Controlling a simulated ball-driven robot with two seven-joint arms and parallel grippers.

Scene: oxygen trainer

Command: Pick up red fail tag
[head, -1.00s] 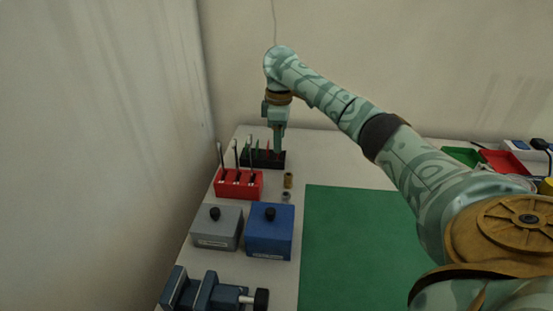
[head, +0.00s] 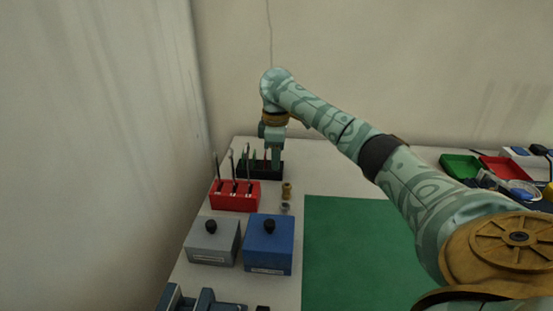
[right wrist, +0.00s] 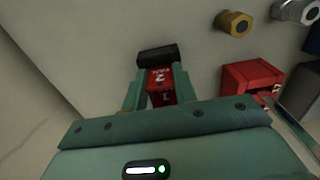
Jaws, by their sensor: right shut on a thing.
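A low black rack (head: 247,173) stands at the back left of the table with green and red tags upright in it. My right gripper (head: 277,166) points down at the rack's right end. In the right wrist view, a red tag (right wrist: 160,82) with white lettering sits between the two fingers of my right gripper (right wrist: 156,88), which are shut on it. The black end of the rack (right wrist: 157,54) shows just beyond the tag. I cannot tell whether the tag is clear of its slot. My left gripper is not in view.
A red holder (head: 234,196) with upright tools stands in front of the rack, with brass and steel fittings (head: 286,190) beside it. Grey (head: 212,242) and blue (head: 268,246) boxes are nearer. A green mat (head: 350,250) lies clear at right. A wall borders the left.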

